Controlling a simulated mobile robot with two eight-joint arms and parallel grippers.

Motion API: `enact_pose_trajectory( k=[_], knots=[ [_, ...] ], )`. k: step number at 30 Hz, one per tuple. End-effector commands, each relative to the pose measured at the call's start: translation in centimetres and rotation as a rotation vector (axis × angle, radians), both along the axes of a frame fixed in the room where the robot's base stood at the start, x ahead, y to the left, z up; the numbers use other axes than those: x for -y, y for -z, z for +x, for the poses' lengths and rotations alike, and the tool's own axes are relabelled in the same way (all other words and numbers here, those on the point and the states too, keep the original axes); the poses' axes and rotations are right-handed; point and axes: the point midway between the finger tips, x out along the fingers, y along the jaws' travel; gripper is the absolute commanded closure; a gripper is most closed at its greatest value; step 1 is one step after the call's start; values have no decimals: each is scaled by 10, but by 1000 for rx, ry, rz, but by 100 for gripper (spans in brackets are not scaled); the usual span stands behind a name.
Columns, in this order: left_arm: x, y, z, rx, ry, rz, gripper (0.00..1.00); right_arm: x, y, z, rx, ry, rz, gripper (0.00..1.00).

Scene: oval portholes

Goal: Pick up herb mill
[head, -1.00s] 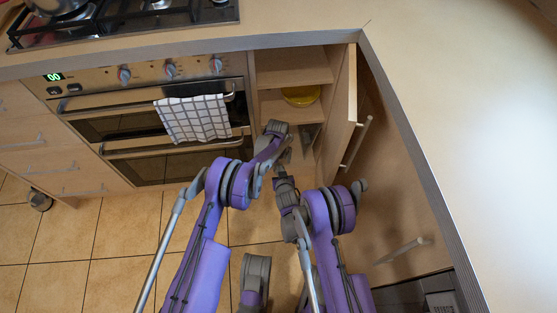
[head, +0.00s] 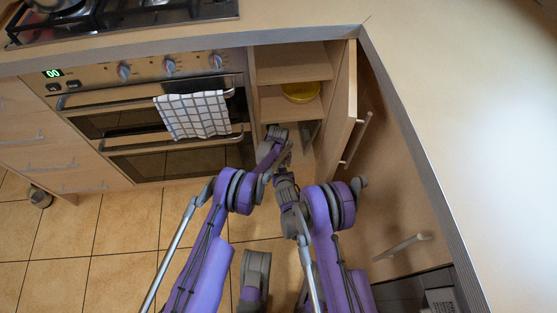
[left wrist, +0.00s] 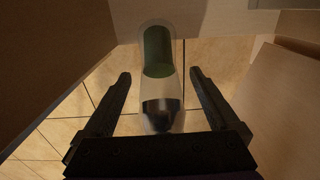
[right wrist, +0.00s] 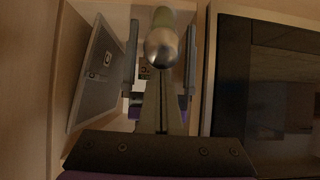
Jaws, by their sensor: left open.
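The herb mill has a clear body with green contents and a shiny rounded metal end. In the left wrist view the mill (left wrist: 158,52) lies between the spread fingers of my left gripper (left wrist: 160,74), with gaps on both sides. In the head view both are at the lower part of the open cabinet, and my arms hide the mill.
A yellow bowl (head: 300,91) sits on the cabinet shelf (head: 284,107) above the grippers. The open cabinet door (head: 347,105) stands close on the right. The oven (head: 140,122) with a checked towel (head: 193,115) is on the left.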

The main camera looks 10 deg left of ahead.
Motion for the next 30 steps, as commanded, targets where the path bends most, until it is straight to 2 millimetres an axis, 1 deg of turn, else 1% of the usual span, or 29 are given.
enact_pose_trajectory(
  k=[1,5,12,14,15,20,24,26,27,28,30],
  knots=[
    [0,4,0,0,0,0,6,3,8,1,-18,7,-7,100],
    [0,9,0,0,0,0,6,3,8,1,-17,8,-8,100],
    [0,9,0,0,0,0,6,3,8,1,-18,8,-8,100],
    [0,9,0,0,0,0,16,3,8,1,-18,8,-8,100],
    [0,9,0,0,0,0,24,3,8,1,-18,8,-8,100],
    [0,9,0,0,0,0,52,3,8,1,-18,8,-8,100],
    [0,9,-1,0,0,0,78,3,8,1,-18,8,-8,100],
    [0,9,-1,0,0,0,88,3,8,1,-18,8,-8,100],
    [0,9,-1,0,0,0,96,3,8,1,-18,8,-8,100],
    [0,9,-1,0,0,0,100,3,8,1,-18,8,-8,100],
    [0,10,-1,0,0,0,100,3,8,1,-18,9,-9,100]
  ],
)
